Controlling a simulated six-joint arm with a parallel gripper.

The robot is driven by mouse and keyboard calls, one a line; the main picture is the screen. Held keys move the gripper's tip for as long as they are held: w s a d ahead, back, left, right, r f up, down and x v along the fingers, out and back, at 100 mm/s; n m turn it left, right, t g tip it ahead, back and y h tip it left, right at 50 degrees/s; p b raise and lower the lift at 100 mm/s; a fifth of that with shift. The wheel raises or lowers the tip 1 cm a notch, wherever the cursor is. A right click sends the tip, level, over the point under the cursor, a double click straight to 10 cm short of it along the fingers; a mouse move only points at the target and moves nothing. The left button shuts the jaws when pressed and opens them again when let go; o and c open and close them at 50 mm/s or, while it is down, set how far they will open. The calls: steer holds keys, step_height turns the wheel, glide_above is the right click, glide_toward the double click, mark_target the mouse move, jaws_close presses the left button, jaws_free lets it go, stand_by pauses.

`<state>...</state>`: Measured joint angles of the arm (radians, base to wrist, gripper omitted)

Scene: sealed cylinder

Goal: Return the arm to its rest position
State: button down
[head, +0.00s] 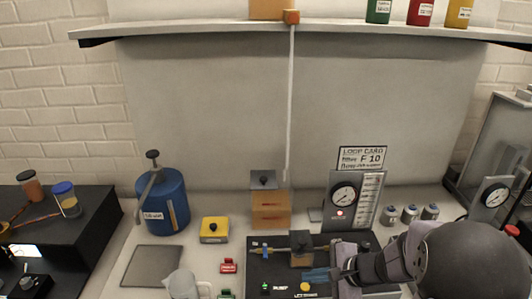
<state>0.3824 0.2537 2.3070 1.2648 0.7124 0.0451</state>
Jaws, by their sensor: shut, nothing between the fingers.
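My arm reaches in from the lower right, with its wrist over the right part of the black panel (262,279). My gripper (312,275) is at its left end. Narrow blue parts there look like its fingers, close together with nothing visible between them. I cannot tell if they touch the panel. The panel carries a thin pipe with a dark block (301,246), a yellow button (305,287) and a small green part (265,287). My wrist hides the panel's right side.
A gauge board (343,212) and small grey cylinders (410,214) stand behind my arm. A blue canister (162,200), a yellow box (214,229), an orange box (270,207) and a light jug (183,285) stand left of it. A shelf (200,30) crosses above.

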steer(key=s+d+f+n+g+h, duration=0.2)
steer(key=s+n, duration=0.3)
steer(key=s, duration=0.2)
steer(key=s+d+f+n+g+h, duration=0.1)
steer(key=s+n+g, duration=0.25)
steer(key=s, duration=0.25)
steer(key=s+d+f+n+g+h, duration=0.2)
steer(key=s+n, duration=0.3)
steer(key=s, duration=0.2)
steer(key=shift+w+a+r+n+t+h, duration=0.15)
steer(key=shift+w+a+r+n+t, duration=0.2)
steer(key=shift+a+r+n, duration=0.3)
steer(key=shift+w+a+r+n+t+h, duration=0.2)
steer(key=shift+w+a+r+n, duration=0.25)
steer(key=shift+a, duration=0.3)
steer(key=shift+w+a+r+n+t+h, duration=0.15)
steer(key=shift+w+a+r+n+t, duration=0.15)
steer(key=shift+a+r+n, duration=0.35)
